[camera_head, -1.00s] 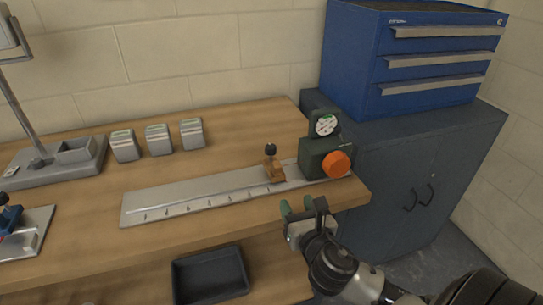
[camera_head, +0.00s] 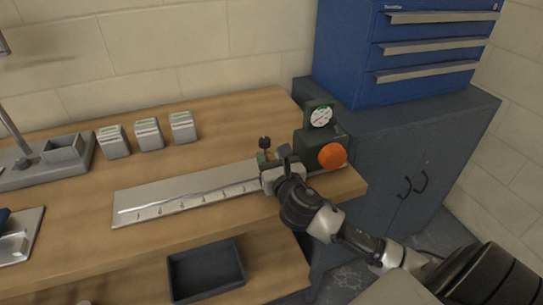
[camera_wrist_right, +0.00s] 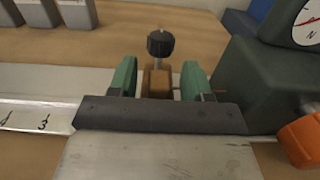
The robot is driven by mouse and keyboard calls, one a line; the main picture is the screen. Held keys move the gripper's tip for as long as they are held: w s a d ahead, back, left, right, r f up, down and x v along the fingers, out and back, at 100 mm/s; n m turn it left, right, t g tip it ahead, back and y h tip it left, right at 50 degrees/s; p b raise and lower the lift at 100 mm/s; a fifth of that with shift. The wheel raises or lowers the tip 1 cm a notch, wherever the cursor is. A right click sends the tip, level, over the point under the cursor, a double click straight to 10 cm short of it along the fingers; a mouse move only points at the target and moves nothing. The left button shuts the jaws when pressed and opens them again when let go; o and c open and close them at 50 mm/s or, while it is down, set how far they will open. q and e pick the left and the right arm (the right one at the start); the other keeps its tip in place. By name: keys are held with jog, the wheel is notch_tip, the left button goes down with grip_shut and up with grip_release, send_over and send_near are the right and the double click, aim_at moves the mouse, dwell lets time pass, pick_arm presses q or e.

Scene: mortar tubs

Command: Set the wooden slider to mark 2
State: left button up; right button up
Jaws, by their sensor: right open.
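The wooden slider (camera_wrist_right: 158,84) with its black knob (camera_wrist_right: 160,43) sits on the metal rail plate (camera_head: 170,196), near the rail's right end. In the head view the slider's knob (camera_head: 264,142) shows just behind my right gripper (camera_head: 273,160). My right gripper is open; in the right wrist view its green fingers (camera_wrist_right: 160,80) stand on either side of the slider, with a small gap visible on each side. Marks 3 and 4 (camera_wrist_right: 43,124) show to the left of the gripper in the wrist view. The marks nearer the slider are hidden behind the gripper. My left gripper is out of view.
A dark green gauge block (camera_head: 318,140) with a dial and an orange knob (camera_head: 332,156) stands right of the slider, close to the gripper. Several grey blocks (camera_head: 149,134) stand behind the rail. A black tray (camera_head: 205,270) lies below the bench top.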

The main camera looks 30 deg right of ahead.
jog(key=shift+w, duration=0.2)
jog(key=shift+c, duration=0.5)
grip_shut()
jog(key=a+p, duration=0.1)
jog(key=a, duration=0.2)
jog(key=w+a+p, duration=0.1)
jog(key=a, duration=0.2)
jog(key=w+a, duration=0.1)
jog(key=a, duration=0.2)
jog(key=shift+w+a+p, duration=0.15)
jog(key=shift+a+p, duration=0.25)
jog(key=shift+o, duration=0.5)
grip_release()
